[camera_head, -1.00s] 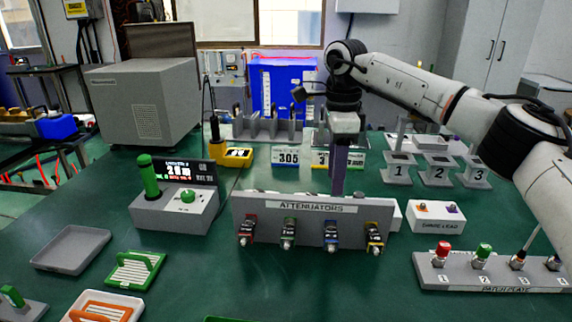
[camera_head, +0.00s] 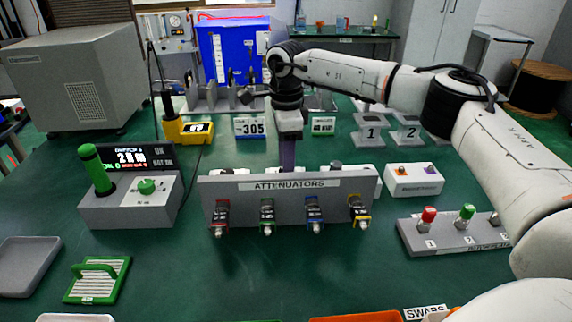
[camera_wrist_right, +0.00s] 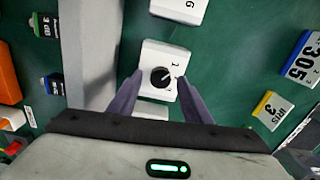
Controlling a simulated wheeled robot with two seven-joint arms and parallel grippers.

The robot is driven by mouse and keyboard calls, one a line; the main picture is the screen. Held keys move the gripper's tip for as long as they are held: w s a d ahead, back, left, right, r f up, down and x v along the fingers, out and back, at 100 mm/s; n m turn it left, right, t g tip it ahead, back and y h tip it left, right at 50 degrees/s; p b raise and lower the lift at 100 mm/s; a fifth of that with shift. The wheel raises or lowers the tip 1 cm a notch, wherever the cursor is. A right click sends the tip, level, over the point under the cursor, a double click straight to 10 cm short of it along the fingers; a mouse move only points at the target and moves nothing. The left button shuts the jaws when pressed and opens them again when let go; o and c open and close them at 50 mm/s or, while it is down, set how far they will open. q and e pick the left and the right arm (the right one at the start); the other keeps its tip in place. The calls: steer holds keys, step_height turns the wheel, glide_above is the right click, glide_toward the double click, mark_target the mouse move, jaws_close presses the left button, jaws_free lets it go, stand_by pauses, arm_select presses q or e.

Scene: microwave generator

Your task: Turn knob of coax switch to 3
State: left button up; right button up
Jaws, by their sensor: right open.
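The coax switch shows in the right wrist view as a small white box (camera_wrist_right: 163,58) with a round black knob (camera_wrist_right: 160,77). A white mark on the knob points to the upper right, toward a printed 1; other markings are too small to read. My right gripper (camera_wrist_right: 159,79) is open, with one purple finger on each side of the knob. I cannot tell whether the fingers touch it. In the head view my right gripper (camera_head: 288,155) points down behind the attenuators panel, which hides its fingertips and most of the switch. My left gripper is out of view.
The grey attenuators panel (camera_head: 215,188) stands close in front of my right gripper. More white boxes (camera_wrist_right: 178,10) line up near the switch. The 305 sign (camera_head: 250,127) stands behind. A patch plate (camera_head: 440,238) is at the right.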

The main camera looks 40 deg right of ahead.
steer(key=shift+f, duration=0.4)
steer(key=c, duration=1)
steer(key=shift+c, duration=0.2)
